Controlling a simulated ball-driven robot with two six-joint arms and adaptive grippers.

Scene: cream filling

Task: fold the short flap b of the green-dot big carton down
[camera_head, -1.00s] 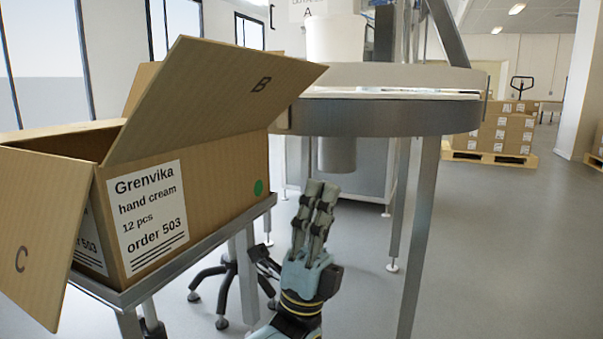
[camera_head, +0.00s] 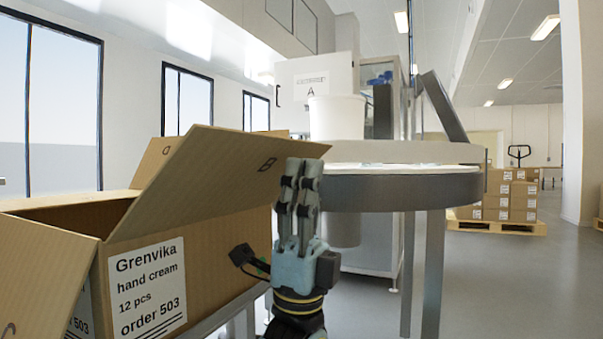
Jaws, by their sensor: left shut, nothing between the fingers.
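The big carton (camera_head: 228,243) stands open at the left, its label reading Grenvika hand cream, order 503. Its flap B (camera_head: 205,180) sticks up and outward at a slant, with the letter B near its right end. Only a bit of the green dot shows beside my gripper. My left gripper (camera_head: 302,165) points up, fingers together and empty, at the right end of flap B. It overlaps the flap's edge in the picture; I cannot tell whether it touches. My right gripper is not in view.
Flap C (camera_head: 40,275) hangs outward at the carton's left end, and another flap (camera_head: 152,160) stands up at the back. The carton rests on a metal stand (camera_head: 228,318). A round metal table (camera_head: 400,192) with a white tub (camera_head: 337,118) is close at the right.

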